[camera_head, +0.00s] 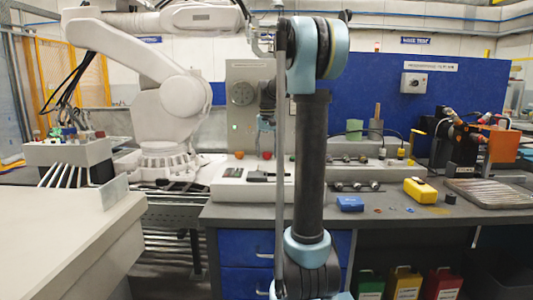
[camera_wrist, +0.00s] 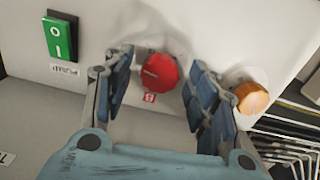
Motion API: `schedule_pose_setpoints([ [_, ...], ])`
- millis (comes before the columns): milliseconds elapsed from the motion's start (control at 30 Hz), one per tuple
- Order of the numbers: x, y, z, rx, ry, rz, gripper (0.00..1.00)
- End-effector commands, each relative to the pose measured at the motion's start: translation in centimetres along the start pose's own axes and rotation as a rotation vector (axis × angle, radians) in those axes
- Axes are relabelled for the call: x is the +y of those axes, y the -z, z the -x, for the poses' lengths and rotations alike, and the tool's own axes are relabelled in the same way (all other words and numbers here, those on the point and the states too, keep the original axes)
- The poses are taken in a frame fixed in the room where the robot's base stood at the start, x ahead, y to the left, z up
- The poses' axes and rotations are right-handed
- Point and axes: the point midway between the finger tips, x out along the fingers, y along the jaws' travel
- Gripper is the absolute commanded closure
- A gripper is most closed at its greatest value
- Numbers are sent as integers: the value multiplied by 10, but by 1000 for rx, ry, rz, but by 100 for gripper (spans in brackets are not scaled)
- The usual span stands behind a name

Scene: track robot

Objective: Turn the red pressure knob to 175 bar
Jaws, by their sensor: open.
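The red knob (camera_wrist: 160,72) sits on a pale panel in the wrist view, with a faint line on its face and a small red label beside it. My gripper (camera_wrist: 160,68) is open, with one blue-padded finger on each side of the knob. A gap shows between each finger and the knob, and contact cannot be made out. In the head view the red knob (camera_head: 267,155) is small, below my gripper (camera_head: 266,122). The round gauge (camera_head: 243,93) stands on the upright panel, too small to read.
An orange knob (camera_wrist: 250,98) is close beside my right finger in the wrist view. A green switch (camera_wrist: 58,37) is on the left. In the head view, a blue box (camera_head: 350,203) and a yellow case (camera_head: 420,190) lie on the bench. A white robot arm (camera_head: 170,105) stands at left.

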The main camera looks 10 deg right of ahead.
Motion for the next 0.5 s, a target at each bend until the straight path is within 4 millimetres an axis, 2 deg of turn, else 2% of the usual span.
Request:
schedule_pose_setpoints([
  [67,0,0,0,0,0,0,48],
  [200,0,0,0,0,0,0,79],
  [267,0,0,0,0,0,0,92],
  [500,0,0,0,0,0,32,92],
])
